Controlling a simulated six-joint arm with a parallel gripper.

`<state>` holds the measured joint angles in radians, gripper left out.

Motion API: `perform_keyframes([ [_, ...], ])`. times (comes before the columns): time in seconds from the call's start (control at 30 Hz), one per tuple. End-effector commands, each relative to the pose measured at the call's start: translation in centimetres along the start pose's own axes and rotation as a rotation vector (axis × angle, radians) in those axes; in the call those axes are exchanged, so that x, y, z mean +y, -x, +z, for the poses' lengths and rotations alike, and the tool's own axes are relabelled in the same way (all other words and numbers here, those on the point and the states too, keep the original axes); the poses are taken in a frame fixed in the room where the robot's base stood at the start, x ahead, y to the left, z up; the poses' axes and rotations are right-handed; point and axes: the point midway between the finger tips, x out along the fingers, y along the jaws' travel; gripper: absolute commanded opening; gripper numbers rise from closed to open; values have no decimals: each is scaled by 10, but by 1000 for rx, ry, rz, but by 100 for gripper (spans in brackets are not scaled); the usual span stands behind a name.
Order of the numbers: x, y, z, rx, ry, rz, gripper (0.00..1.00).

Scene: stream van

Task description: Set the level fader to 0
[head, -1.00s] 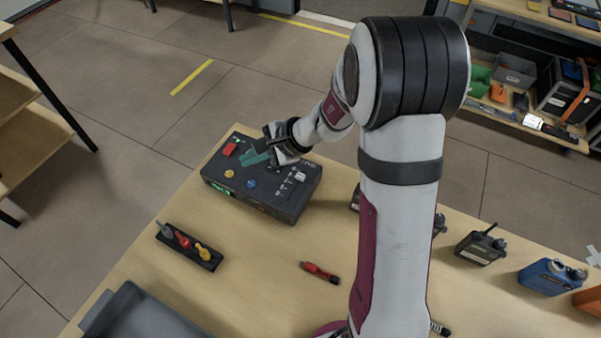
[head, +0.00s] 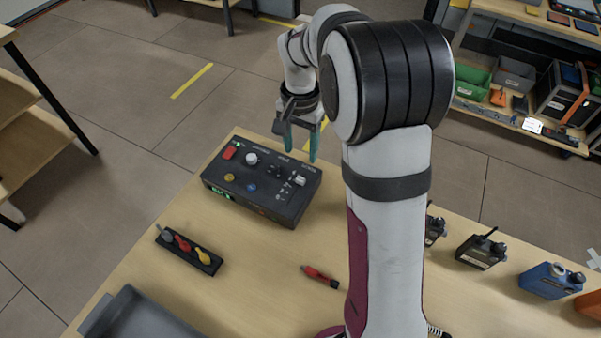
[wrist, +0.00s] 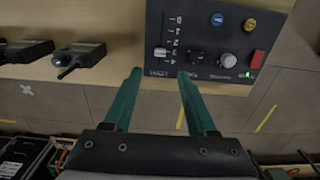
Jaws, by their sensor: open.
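The dark control box (head: 262,207) stands on the wooden table; it also shows at the top of the wrist view (wrist: 205,60). Its level fader has a pale cap (wrist: 160,53), which also shows near the box's right end in the head view (head: 299,180). In the wrist view the cap sits at the low end of its slot, around the 3 to 4 marks, with 0 at the far end of the scale. My gripper (head: 301,155) is open and empty, with green fingers pointing down near the box's far right edge. Its fingertips (wrist: 160,74) appear either side of the fader's line, apart from the cap.
The box also carries a red button (head: 229,153), a white knob (head: 251,158), and yellow and blue buttons. A rack of coloured tools (head: 188,250), a red screwdriver (head: 320,276) and a grey tray (head: 140,318) lie nearer. Radios (head: 481,249) stand at the right.

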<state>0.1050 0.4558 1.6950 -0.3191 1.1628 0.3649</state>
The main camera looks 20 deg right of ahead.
Motion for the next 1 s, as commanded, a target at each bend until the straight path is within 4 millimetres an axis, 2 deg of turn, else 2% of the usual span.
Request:
perform_keyframes([
  [0.1, 1, -37, 1, -5, 2, 4, 57],
  [0.3, 0, -82, 1, -4, 0, 1, 57],
  [0.5, 0, -99, 0, -1, 2, -1, 57],
  [0.77, 0, -101, 0, 0, 1, -1, 57],
  [0.87, 0, -101, 0, 0, 1, -1, 43],
  [1.0, 0, -100, 0, 0, 2, -1, 18],
])
